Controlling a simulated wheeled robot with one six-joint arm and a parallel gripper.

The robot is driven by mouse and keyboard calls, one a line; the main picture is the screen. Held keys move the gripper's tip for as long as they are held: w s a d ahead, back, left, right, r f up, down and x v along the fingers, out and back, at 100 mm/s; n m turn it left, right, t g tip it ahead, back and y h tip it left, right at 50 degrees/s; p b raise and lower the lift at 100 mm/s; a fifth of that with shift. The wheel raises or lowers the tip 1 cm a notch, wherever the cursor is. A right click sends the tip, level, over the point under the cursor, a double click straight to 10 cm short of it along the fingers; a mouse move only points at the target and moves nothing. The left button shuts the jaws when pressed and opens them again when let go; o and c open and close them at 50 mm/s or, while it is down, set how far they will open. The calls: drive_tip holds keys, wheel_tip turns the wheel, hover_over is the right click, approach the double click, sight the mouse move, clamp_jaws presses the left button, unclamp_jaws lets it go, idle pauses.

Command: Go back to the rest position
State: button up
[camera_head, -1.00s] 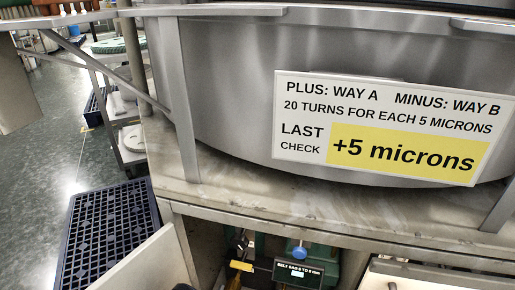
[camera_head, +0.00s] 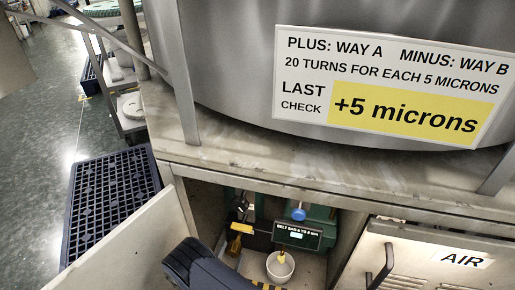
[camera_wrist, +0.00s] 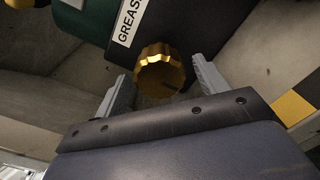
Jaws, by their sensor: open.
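My gripper (camera_wrist: 160,90) shows in the wrist view with its two grey fingers apart. A gold ribbed knob (camera_wrist: 160,70) on a dark unit stands between and beyond the fingertips; I cannot tell whether they touch it. A label reading "GREAS" (camera_wrist: 128,22) is on the unit beside the knob. In the head view my dark arm reaches into the open cabinet (camera_head: 335,232) under the machine, and my fingers are not clear there.
The open cabinet door (camera_head: 125,245) stands at the left. Inside are a white cup (camera_head: 280,267), a blue knob (camera_head: 298,214) and a "BELT SAG" display (camera_head: 297,235). A sign (camera_head: 390,85) reads "+5 microns". An "AIR" panel (camera_head: 462,258) is right. A dark grid mat (camera_head: 105,205) lies on the floor.

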drive_tip(key=shift+x, duration=1)
drive_tip(key=shift+n, duration=0.3)
drive_tip(key=n, duration=0.4)
drive_tip(key=shift+n, duration=0.3)
drive_tip(key=n, duration=0.4)
drive_tip(key=s+r+m+g+h+p, duration=0.1)
drive_tip(key=s+r+m+h+p, duration=0.1)
drive_tip(key=s, duration=0.8)
drive_tip(key=shift+s+a+r+p, duration=0.15)
drive_tip(key=shift+s+a+p, duration=0.2)
drive_tip(key=shift+a+p, duration=0.15)
